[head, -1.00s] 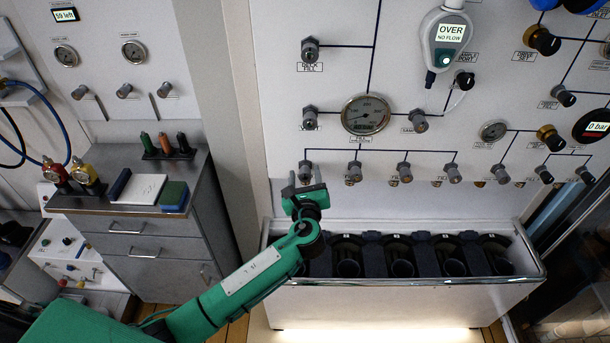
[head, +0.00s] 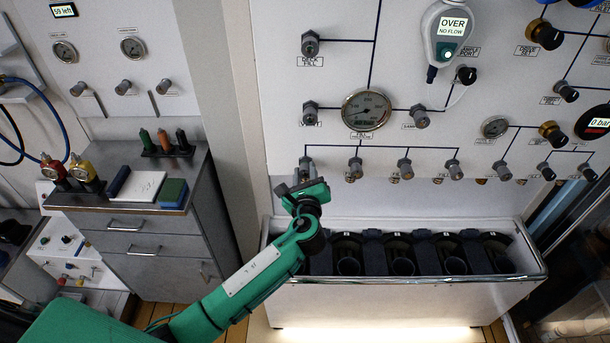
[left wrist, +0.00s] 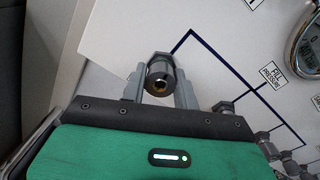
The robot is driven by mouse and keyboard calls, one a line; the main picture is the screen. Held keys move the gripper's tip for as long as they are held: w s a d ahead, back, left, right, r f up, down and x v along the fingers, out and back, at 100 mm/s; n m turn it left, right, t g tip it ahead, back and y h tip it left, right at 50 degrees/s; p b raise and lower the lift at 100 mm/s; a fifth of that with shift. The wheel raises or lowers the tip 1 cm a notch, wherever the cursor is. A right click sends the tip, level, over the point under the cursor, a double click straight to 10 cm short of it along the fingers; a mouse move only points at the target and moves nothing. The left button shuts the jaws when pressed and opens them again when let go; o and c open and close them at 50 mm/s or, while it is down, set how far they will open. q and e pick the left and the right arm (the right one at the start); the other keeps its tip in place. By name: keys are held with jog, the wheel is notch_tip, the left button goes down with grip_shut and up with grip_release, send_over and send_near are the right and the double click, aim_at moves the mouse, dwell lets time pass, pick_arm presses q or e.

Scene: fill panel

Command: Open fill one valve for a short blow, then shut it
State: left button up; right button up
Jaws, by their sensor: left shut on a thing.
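The fill one valve (head: 306,163) is the leftmost small grey knob in the lower row of the panel. In the left wrist view its round knurled knob (left wrist: 160,72), with a brass-coloured centre, sits between two grey fingers. My left gripper (head: 305,176) is shut on this knob, with its green body tilted below it. The left wrist view is rolled relative to the panel. The fill pressure gauge (head: 367,110) is above and right of the valve. The right gripper is not in view.
More fill valves (head: 404,168) continue to the right in the same row. Below is a white trough (head: 400,302) with several dark cylinder bays. A handheld meter (head: 449,35) reads "OVER NO FLOW". A grey cabinet (head: 150,245) stands at left.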

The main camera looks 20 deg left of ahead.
pick_arm(q)
jog(key=n+b, duration=0.2)
jog(key=n, duration=0.3)
jog(key=n+b, duration=0.1)
jog(key=n, duration=0.2)
jog(key=shift+b, duration=0.35)
jog(key=n+b, duration=0.1)
jog(key=n, duration=0.3)
jog(key=shift+h+b, duration=0.4)
jog(key=shift+n+b, duration=0.6)
jog(key=shift+n, duration=1.1)
jog(key=o, duration=1)
jog(key=shift+c, duration=0.2)
